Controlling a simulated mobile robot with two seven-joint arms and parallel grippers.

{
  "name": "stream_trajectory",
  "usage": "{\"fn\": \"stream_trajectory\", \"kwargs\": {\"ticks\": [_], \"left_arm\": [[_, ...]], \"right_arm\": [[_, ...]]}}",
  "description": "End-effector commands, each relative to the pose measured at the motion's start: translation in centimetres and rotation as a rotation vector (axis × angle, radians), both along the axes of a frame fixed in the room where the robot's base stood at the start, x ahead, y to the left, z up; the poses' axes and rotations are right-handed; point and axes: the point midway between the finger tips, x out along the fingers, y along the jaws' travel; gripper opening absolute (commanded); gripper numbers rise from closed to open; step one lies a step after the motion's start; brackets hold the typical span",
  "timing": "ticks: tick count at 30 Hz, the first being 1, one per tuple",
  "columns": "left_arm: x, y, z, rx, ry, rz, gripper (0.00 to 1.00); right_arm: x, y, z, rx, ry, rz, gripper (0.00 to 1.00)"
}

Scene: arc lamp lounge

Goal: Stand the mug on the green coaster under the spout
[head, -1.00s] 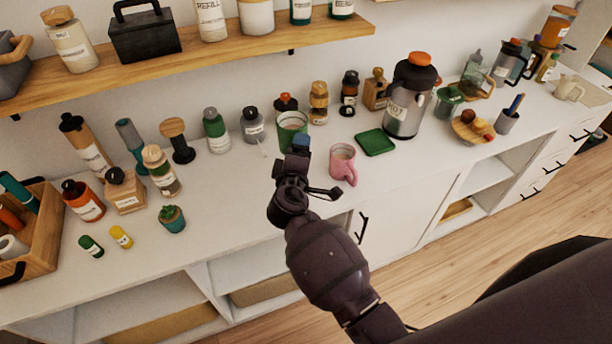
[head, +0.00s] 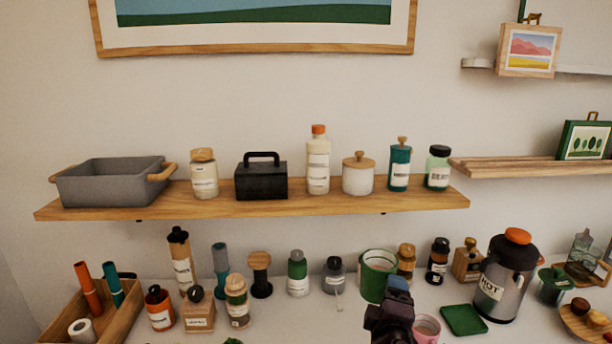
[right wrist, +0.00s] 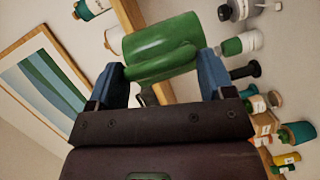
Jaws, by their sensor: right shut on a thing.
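My right gripper (head: 396,292) is shut on a green mug (head: 377,272); its blue fingertips show on either side of the green mug (right wrist: 160,45) in the right wrist view. In the head view the mug is upright, its pale inside showing, in front of the back row of bottles. The square green coaster (head: 464,320) lies bare on the counter to the right, just left of the silver pump flask (head: 503,285) marked HOT with an orange top. I cannot make out the spout clearly. My left gripper is not in view.
A pink mug (head: 427,328) stands between my right gripper and the coaster. Jars and bottles line the counter's back, with a wooden crate (head: 118,318) at the left. A wooden shelf (head: 290,205) with jars hangs above. A fruit board (head: 580,322) is at the right.

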Motion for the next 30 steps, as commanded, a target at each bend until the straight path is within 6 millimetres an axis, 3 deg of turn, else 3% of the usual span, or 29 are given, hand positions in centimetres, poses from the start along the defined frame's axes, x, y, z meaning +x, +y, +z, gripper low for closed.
{"fn": "stream_trajectory", "kwargs": {"ticks": [8,16,21,30], "left_arm": [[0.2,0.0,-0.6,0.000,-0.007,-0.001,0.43],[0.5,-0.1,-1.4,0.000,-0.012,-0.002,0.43],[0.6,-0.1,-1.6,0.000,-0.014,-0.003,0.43],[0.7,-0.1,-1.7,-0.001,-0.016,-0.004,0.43]], "right_arm": [[-4.2,-1.2,0.1,-0.006,-0.002,0.145,0.35],[-8.3,-2.6,-2.4,-0.003,0.002,0.243,0.35],[-9.1,-3.7,-3.9,0.000,-0.001,0.245,0.35],[-9.2,-3.9,-4.3,0.001,-0.005,0.244,0.35]]}}
